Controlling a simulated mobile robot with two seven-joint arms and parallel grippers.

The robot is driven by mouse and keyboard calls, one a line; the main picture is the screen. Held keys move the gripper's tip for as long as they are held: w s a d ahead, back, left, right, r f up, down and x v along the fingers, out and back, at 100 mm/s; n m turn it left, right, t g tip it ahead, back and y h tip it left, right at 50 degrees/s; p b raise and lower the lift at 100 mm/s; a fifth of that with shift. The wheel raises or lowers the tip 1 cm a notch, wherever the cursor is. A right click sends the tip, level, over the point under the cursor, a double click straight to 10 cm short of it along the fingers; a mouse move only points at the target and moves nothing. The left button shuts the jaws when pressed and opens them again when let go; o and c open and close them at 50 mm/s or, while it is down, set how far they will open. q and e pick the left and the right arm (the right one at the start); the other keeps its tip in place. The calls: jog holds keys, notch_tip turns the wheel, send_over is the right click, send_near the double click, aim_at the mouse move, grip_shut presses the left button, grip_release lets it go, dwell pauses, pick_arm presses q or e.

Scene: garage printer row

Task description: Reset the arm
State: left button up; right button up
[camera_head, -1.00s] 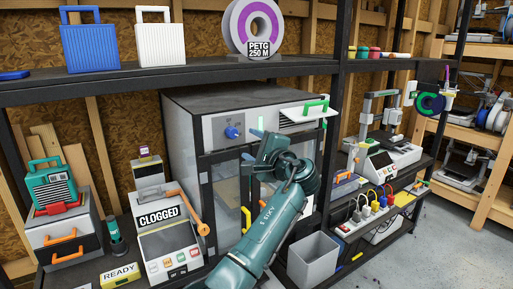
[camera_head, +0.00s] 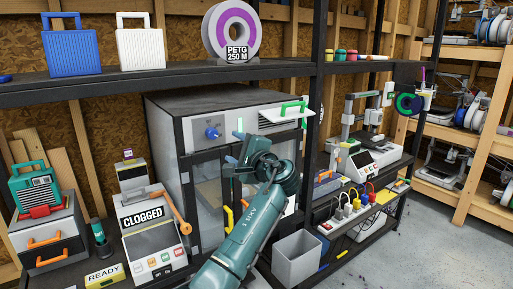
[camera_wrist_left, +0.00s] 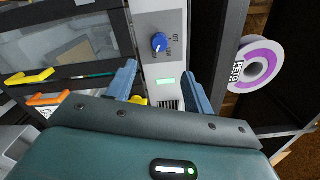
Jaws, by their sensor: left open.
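My left arm is teal and reaches in from below in the head view. Its gripper (camera_head: 238,165) is in front of the grey cabinet (camera_head: 172,125) with dark-framed glass doors. In the left wrist view the two blue fingers (camera_wrist_left: 163,88) stand wide apart with nothing between them. Beyond them are the cabinet's control strip with a blue knob (camera_wrist_left: 159,43) and a small lit green display (camera_wrist_left: 165,81). The knob also shows in the head view (camera_head: 212,133). My right gripper is not in view.
A shelf (camera_head: 285,68) with a PETG spool (camera_head: 231,32) runs above the cabinet. A machine marked CLOGGED (camera_head: 152,235) with an orange lever (camera_head: 174,212) stands at left. A grey bin (camera_head: 297,258) is at lower right. Open floor (camera_head: 430,240) lies further right.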

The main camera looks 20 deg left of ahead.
pick_arm(q)
jog(key=shift+f, duration=0.1)
jog(key=s+a+f+n+g+h, duration=0.1)
jog(key=s+f+n+g+h, duration=0.2)
jog(key=s+f, duration=0.9)
jog(key=s+f+n+g+h, duration=0.15)
jog(key=s+f+h, duration=0.45)
jog(key=f, duration=1)
jog(key=s+d+f+n+g+h, duration=0.2)
jog(key=s+d+n+h, duration=0.1)
jog(key=s, duration=1)
jog(key=s+d+f+n+g+h, duration=0.1)
jog(key=s+d+f+n+h, duration=0.15)
jog(key=s, duration=1.05)
jog(key=w+d+f+t+h, duration=0.1)
jog(key=w+d+f+t, duration=0.1)
jog(key=f+t, duration=0.1)
jog(key=w+d+f+m+t+h, duration=0.1)
jog(key=w+d+f+t, duration=0.2)
jog(key=f, duration=0.3)
jog(key=shift+d+f, duration=0.25)
jog(key=shift+f, duration=0.05)
